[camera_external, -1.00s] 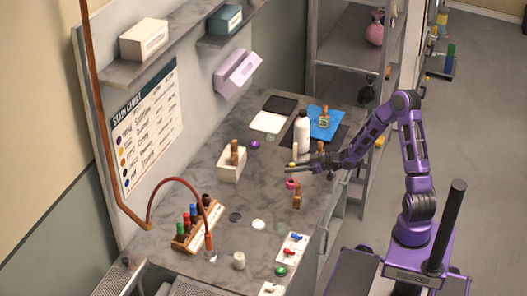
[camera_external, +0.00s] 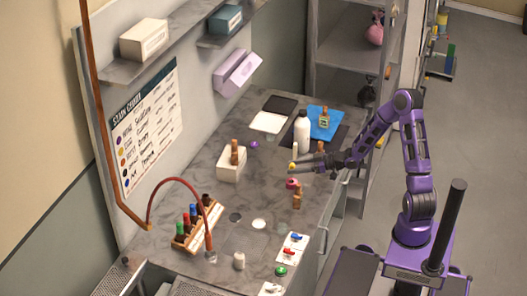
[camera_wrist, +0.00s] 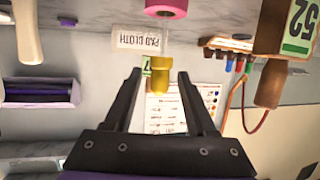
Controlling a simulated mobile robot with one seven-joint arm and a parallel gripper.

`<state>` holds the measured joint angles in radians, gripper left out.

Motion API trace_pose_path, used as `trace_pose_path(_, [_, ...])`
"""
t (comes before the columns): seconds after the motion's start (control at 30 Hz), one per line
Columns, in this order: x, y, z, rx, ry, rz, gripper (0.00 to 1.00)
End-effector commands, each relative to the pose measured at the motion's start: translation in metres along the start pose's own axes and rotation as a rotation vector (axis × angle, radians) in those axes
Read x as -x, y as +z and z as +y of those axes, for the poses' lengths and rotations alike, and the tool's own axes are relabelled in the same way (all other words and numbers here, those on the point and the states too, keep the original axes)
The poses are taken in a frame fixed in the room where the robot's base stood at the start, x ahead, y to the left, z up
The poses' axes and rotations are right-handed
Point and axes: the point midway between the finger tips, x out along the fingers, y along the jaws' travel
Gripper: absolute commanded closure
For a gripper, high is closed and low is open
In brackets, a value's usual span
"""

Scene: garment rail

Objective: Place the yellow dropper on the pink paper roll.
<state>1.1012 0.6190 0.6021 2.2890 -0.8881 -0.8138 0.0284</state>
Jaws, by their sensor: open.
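The yellow dropper (camera_wrist: 168,78) is a short yellow cylinder with a paler, see-through stem in the wrist view. It sits between the tips of my gripper's two dark fingers (camera_wrist: 160,76). The fingers are open, with a visible gap on the left; whether the right finger touches it I cannot tell. The pink paper roll (camera_wrist: 166,8) shows at the top edge of this inverted view, apart from the dropper. In the external view the dropper (camera_external: 293,166) is at my gripper's tips (camera_external: 296,165), above the pink roll (camera_external: 292,183) on the bench.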

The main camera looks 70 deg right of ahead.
Motion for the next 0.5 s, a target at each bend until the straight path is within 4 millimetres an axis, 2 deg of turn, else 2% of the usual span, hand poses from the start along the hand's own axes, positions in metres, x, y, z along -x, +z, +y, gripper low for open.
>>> trace_pose_path(0.3, [0.07,-0.002,0.001,0.0,0.005,-0.001,0.44])
trace_pose_path(0.5, [0.099,-0.001,0.001,-0.001,0.003,0.0,0.44])
